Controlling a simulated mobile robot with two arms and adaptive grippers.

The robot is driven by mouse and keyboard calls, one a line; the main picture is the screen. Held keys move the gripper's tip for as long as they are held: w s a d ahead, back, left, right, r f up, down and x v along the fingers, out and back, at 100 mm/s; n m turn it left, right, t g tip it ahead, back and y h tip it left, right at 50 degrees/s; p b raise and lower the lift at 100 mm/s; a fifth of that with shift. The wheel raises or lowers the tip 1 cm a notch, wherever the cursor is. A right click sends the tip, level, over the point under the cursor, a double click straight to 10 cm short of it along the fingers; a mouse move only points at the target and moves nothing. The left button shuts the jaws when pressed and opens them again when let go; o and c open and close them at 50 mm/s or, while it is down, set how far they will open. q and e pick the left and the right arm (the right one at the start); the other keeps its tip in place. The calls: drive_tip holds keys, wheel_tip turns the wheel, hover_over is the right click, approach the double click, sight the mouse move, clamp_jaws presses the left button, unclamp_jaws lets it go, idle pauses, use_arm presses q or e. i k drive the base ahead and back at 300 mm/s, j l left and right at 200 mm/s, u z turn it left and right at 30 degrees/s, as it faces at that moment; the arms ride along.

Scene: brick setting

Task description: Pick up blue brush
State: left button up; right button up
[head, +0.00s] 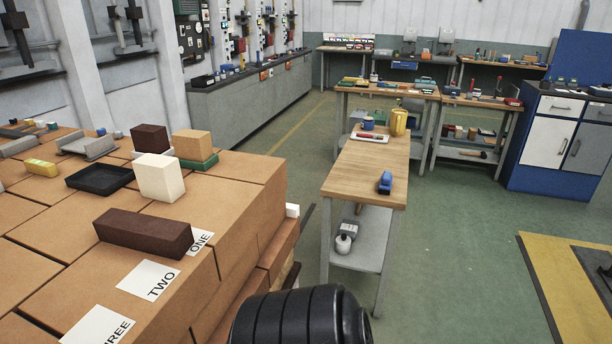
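A small blue object (386,180) with a dark part lies near the front end of the narrow wooden workbench (372,164). It is too small to tell for sure whether it is the blue brush. Another tiny blue item (101,132) lies at the back of the cardboard box stack on the left; its kind is unclear. Neither of my grippers shows in the head view.
The box stack (262,190) on the left carries dark brown, tan and white bricks (160,177), a black tray (99,179) and labels. The narrow bench also holds a yellow container (399,122). Green floor (455,240) is clear right of the bench.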

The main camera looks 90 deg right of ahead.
sight(385, 182)
drive_tip(key=z, duration=3.3)
drive_tip(key=u, duration=2.95)
drive_tip(key=z, duration=2.8)
drive_tip(key=i+z, duration=0.1)
